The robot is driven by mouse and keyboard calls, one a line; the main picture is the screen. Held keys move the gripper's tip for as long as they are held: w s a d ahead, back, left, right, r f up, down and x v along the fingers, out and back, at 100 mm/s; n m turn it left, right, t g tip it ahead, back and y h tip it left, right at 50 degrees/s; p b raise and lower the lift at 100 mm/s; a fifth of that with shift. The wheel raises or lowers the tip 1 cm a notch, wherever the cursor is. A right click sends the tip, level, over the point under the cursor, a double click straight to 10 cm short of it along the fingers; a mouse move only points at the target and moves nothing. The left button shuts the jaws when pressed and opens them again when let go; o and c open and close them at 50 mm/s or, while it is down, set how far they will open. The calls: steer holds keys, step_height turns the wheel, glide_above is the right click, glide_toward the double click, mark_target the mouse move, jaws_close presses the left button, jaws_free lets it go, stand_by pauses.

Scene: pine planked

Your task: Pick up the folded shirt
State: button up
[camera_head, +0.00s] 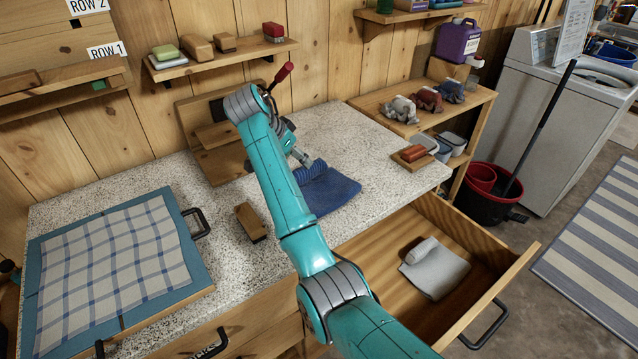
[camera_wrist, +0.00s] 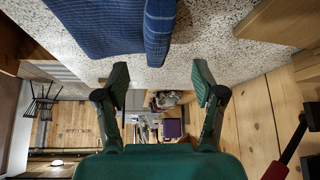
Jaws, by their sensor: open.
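A blue folded cloth, which looks like the folded shirt (camera_head: 335,193), lies on the speckled counter with a darker ribbed roll along its far left edge. It also shows at the top of the wrist view (camera_wrist: 100,25), with the striped roll nearest the jaws. My gripper (camera_head: 303,160) is just behind the roll in the head view, partly hidden by my arm. In the wrist view my gripper (camera_wrist: 160,80) has its fingers wide apart with nothing between them. The cloth is beyond the fingertips, apart from them.
An open wooden drawer (camera_head: 365,245) holds a light grey folded cloth (camera_head: 437,268). A brown wooden brush (camera_head: 250,222) and a checked cloth on a blue board (camera_head: 115,265) lie on the counter's left. A wooden stand with a red-handled lever (camera_head: 284,73) is behind my arm.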

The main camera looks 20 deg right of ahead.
mark_target(321, 183)
steer(key=shift+s+x, duration=0.2)
steer(key=shift+x, duration=3.25)
jaws_close()
